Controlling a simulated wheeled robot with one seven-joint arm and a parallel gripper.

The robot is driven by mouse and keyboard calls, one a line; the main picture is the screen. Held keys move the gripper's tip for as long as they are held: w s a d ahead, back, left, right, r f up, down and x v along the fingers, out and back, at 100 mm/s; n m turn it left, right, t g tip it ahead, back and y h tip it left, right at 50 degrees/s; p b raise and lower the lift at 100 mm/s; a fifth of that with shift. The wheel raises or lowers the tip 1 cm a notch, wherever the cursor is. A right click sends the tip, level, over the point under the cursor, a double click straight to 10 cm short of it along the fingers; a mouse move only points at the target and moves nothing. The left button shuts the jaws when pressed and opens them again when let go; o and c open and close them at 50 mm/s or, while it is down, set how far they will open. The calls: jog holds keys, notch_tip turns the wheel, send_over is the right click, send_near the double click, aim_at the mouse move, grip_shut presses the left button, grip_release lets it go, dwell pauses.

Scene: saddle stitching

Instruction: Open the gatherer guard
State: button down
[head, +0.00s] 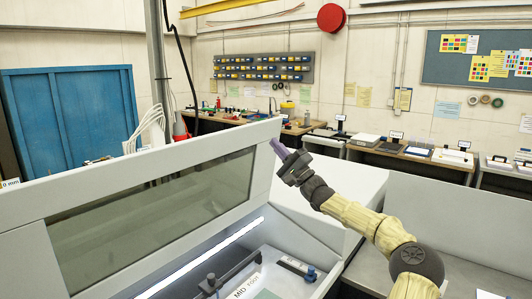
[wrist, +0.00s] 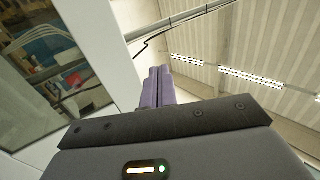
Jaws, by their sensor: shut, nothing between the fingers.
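The gatherer guard (head: 150,205) is a white frame with a dark see-through window, at the left of the head view. It stands tilted up, with a lit gap and the machine's inside showing below its lower edge. In the wrist view its frame and window (wrist: 45,75) fill the left side. My gripper (head: 277,148) has purple fingers and is at the guard's upper right corner. In the wrist view the fingers (wrist: 158,85) are together with nothing between them. I cannot tell whether they touch the frame. No handle on the guard is visible.
Inside the machine are a light strip (head: 205,255), a dark bar and a labelled pocket (head: 245,287). A grey post (head: 158,60) with a cable rises behind the guard. White machine covers (head: 330,185) lie right of it, below my arm. Benches stand farther back.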

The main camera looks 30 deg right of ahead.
jog(key=s, duration=0.1)
jog(key=s+d+b, duration=0.1)
jog(key=s+d+f+b, duration=0.1)
jog(key=s, duration=0.1)
jog(key=shift+s, duration=0.1)
dwell(0.4)
